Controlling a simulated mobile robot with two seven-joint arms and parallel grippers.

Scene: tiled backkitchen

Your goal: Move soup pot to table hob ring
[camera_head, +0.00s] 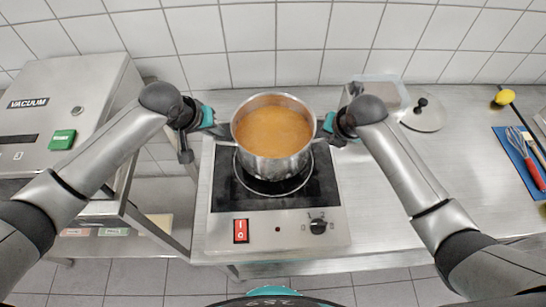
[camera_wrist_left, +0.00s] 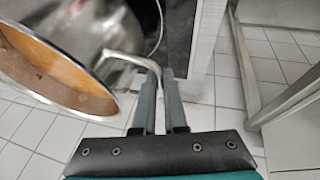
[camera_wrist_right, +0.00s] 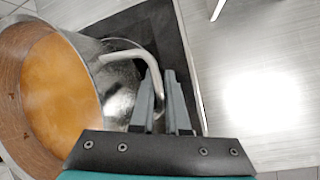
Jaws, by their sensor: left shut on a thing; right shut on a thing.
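The soup pot (camera_head: 272,160) is a shiny steel pot holding orange soup, upright over the table hob (camera_head: 278,215). The hob ring (camera_head: 240,178) shows as a pale circle on the black plate below the pot. I cannot tell whether the pot touches the plate. My left gripper (camera_head: 222,130) is shut on the pot's left handle, which also shows in the left wrist view (camera_wrist_left: 135,62). My right gripper (camera_head: 324,130) is shut on the right handle, seen in the right wrist view (camera_wrist_right: 140,68). The far side of the ring is hidden by the pot.
A vacuum machine (camera_head: 65,110) stands at the left.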

